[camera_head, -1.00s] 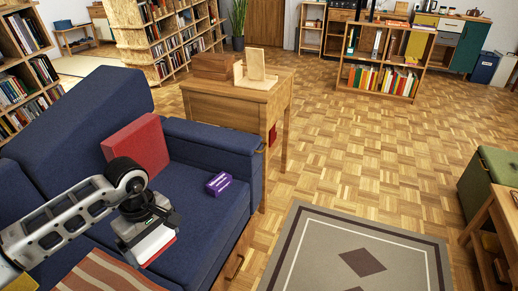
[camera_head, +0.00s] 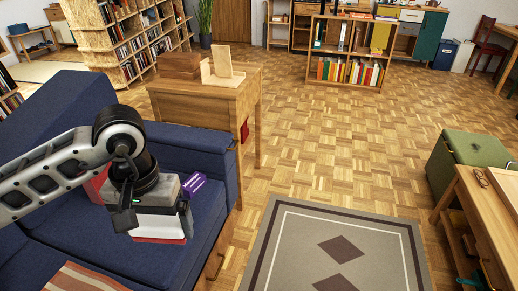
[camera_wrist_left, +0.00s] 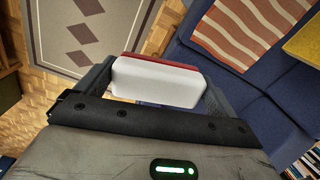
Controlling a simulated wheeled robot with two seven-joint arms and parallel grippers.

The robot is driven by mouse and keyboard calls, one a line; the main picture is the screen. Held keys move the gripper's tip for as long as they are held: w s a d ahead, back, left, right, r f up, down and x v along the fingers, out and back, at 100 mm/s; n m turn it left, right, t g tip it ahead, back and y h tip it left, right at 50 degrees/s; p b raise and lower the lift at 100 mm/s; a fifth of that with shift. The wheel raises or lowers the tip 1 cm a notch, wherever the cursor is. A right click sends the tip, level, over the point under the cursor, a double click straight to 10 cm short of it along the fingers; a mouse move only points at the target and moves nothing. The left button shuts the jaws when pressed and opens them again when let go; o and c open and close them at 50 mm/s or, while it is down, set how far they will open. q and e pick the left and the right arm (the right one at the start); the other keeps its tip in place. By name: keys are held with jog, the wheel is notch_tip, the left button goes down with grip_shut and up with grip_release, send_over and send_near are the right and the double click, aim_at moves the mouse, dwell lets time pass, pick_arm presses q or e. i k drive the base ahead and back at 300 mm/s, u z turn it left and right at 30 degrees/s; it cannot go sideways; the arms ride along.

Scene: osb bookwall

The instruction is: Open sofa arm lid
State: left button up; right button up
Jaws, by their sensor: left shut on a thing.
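The blue sofa arm (camera_head: 186,137) stands at the sofa's far end, beside the wooden cabinet. Its padded top looks closed, and no separate lid edge can be made out. My left gripper (camera_head: 157,224) is shut on a white block with a red edge (camera_wrist_left: 158,82), perhaps a book, held crosswise between the fingers. It is over the seat, on the near side of the sofa arm and apart from it in the picture. My right gripper is in neither view.
A red cushion (camera_head: 96,186) is partly hidden behind my left arm. A striped cloth (camera_head: 82,278) lies on the near seat. The wooden cabinet (camera_head: 207,100) carries brown boxes and a wooden stand. A grey rug (camera_head: 300,225) and open parquet lie to the right.

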aim_at(196, 138)
jog(key=z, duration=0.3)
jog(key=i, duration=1.6)
jog(key=u, duration=1.3)
